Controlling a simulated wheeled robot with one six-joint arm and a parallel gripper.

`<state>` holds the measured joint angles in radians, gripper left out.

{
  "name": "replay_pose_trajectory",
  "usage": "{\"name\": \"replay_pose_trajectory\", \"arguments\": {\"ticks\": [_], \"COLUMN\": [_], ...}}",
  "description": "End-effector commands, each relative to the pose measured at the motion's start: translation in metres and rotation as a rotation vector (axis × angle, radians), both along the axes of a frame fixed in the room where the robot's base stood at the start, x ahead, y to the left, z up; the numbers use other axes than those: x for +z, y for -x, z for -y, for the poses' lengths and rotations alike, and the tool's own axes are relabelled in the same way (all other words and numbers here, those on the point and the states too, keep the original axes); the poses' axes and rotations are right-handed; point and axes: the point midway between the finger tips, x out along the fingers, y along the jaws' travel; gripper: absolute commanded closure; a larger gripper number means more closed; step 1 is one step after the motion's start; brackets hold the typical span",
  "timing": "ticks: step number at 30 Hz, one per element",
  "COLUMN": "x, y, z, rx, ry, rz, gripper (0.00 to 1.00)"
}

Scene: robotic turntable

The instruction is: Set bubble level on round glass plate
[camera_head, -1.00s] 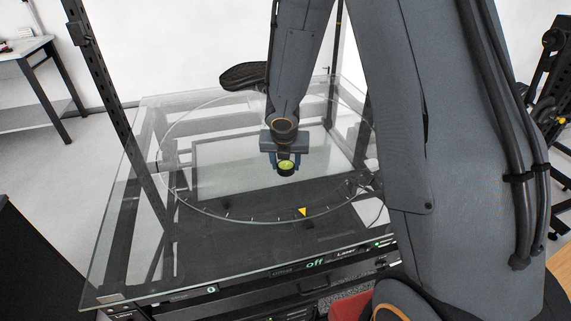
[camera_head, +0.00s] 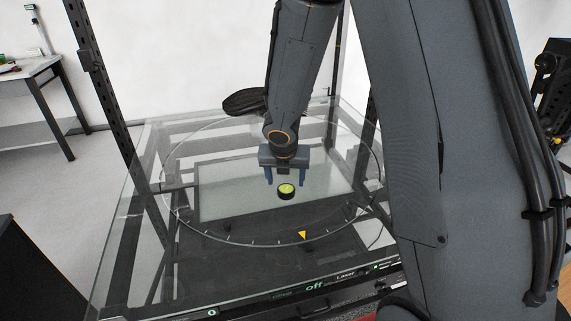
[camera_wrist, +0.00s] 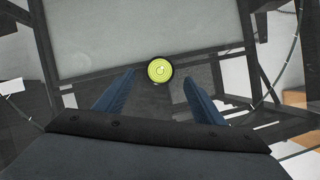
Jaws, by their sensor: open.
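The bubble level (camera_head: 286,191) is a small black round disc with a yellow-green top. It sits upright on the round glass plate (camera_head: 218,237), near its middle. In the wrist view the bubble level (camera_wrist: 160,71) lies just beyond and between the fingertips, with a gap on both sides. My gripper (camera_head: 286,182) is open and empty, with its blue fingers behind and above the level in the head view. In the wrist view my gripper (camera_wrist: 158,74) shows both fingers spread apart.
The plate lies over a dark frame with a glass top and a front panel reading "off" (camera_head: 314,286). A yellow triangle marker (camera_head: 302,235) is at the plate's front edge. A dark upright post (camera_head: 100,90) stands at the left. A side table (camera_head: 30,68) is farther left.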

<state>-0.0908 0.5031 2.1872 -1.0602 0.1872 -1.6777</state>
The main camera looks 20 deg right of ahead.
Motion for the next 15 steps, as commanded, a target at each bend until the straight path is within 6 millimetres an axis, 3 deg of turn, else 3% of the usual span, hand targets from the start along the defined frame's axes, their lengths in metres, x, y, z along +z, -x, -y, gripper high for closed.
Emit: {"name": "replay_pose_trajectory", "arguments": {"ticks": [1,6,15], "x": [0.015,0.043,0.065], "y": [0.005,0.016,0.028], "z": [-0.002,-0.006,-0.007], "rx": [-0.001,0.000,-0.044], "ry": [0.000,-0.001,-0.015], "rz": [0.002,0.001,0.002], "gripper": [0.37,0.37,0.37]}}
